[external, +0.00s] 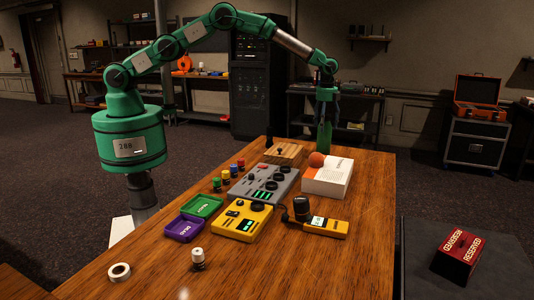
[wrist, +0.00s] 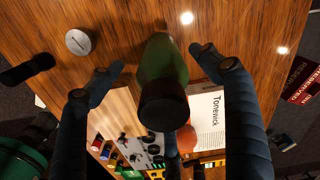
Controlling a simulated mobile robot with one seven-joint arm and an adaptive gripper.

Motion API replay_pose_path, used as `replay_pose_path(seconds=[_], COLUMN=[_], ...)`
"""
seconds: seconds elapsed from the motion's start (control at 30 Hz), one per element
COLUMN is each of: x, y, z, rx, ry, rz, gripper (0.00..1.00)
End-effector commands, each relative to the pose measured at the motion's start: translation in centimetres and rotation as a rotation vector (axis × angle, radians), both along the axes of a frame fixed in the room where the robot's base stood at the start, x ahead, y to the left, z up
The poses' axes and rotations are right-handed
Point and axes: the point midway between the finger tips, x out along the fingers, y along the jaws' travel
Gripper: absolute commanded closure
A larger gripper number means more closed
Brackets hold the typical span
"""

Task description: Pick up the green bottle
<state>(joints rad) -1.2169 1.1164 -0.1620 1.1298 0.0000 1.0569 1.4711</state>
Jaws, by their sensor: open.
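The green bottle (external: 324,138) stands upright near the far edge of the wooden table in the external view. In the wrist view the bottle (wrist: 163,60) is seen from above, its dark cap towards the camera. My gripper (external: 326,105) is directly above and around the bottle's upper part, pointing down. In the wrist view my gripper (wrist: 155,62) is open, with fingers spread on the left and right of the bottle and gaps on both sides. The bottle's neck is partly hidden by the fingers in the external view.
A wooden block (external: 284,152) and a grey mixer (external: 264,184) are nearer the camera.

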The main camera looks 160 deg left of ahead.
Motion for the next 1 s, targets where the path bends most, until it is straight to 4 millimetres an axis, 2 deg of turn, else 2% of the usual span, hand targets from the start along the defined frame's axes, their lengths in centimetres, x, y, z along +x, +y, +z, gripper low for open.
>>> replay_pose_path(seconds=[0.5, 1.0], x=[0.2, 0.2], y=[0.1, 0.1], z=[-4.6, -4.7], rx=[-0.002, -0.001], ry=[0.001, 0.0], rz=[0.0, 0.0], gripper=[0.22, 0.22])
